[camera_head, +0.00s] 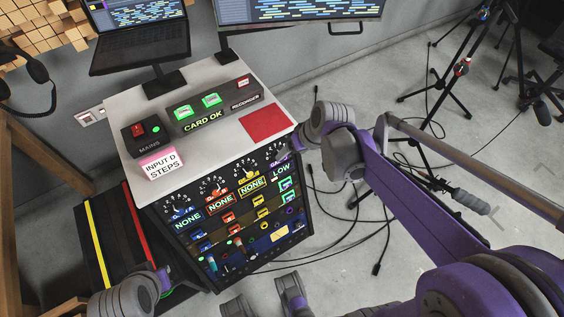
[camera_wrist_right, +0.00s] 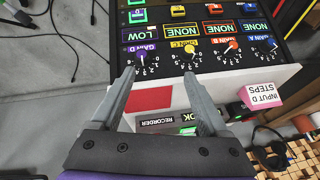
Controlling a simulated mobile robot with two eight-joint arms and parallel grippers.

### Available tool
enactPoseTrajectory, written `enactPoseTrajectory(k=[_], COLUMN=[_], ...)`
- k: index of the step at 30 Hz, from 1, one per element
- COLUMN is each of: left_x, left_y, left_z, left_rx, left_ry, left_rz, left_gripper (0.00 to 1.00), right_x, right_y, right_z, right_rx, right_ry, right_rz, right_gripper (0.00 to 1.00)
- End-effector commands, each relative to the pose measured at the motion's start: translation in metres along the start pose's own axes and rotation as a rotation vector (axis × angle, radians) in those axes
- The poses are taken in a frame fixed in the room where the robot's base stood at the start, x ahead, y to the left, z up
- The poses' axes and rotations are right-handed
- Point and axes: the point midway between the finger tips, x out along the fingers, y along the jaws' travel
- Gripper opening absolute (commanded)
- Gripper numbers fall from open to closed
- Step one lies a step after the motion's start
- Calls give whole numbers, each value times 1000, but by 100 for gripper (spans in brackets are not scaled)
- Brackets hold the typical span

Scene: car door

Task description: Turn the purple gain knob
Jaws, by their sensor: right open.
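Whether a finger touches the knob cannot be told.
The console top (camera_head: 215,128) bears a red pad (camera_head: 265,123), a CARD OK box (camera_head: 208,116), a MAINS box (camera_head: 146,134) and an INPUT D STEPS block (camera_head: 161,163). A laptop (camera_head: 139,48) stands behind. Cables (camera_head: 349,235) and tripods (camera_head: 455,80) are on the floor at right.

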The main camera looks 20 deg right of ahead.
Motion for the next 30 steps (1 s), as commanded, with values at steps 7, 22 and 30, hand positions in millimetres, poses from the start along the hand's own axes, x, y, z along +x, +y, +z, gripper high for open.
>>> enactPoseTrajectory(k=[7, 22, 30], left_x=[37, 57, 69], left_y=[0, 0, 0], left_z=[17, 25, 30], left_rx=[0, 0, 0], left_ry=[-14, -21, -25], left_rz=[0, 0, 0], left_gripper=[0, 0, 0], right_x=[67, 131, 174], right_y=[45, 49, 46], right_z=[-26, -33, -33], right_rx=[9, 5, 7], right_ry=[3, 7, 7], right_rz=[-60, -76, -75], right_gripper=[78, 78, 78])
